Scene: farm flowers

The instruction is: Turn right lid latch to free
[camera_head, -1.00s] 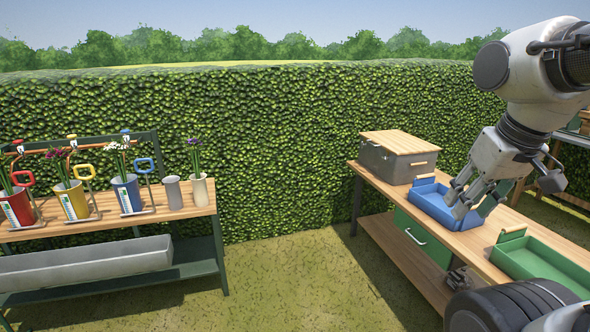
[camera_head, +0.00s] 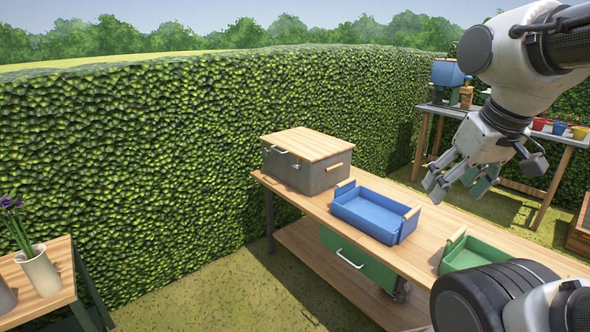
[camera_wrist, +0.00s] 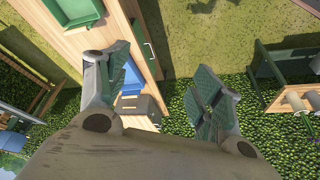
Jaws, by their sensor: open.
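A grey box (camera_head: 322,176) with a wooden lid (camera_head: 306,143) stands at the far left end of the wooden workbench. The lid is down. A pale metal latch or handle (camera_head: 280,152) shows on the box's left side, and a wooden bar (camera_head: 334,167) shows on its right side. I cannot tell which part is the right lid latch or how it is turned. My gripper (camera_head: 436,188) is open and empty, above the bench and right of the box. In the wrist view its two fingers (camera_wrist: 160,95) are spread apart, with the bench beyond.
A blue tray (camera_head: 398,228) sits on the bench beside the box, and a green tray (camera_head: 447,256) sits nearer. A green drawer (camera_head: 343,262) hangs under the bench top (camera_head: 330,205). A hedge (camera_head: 190,150) stands behind. Grass in front is clear.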

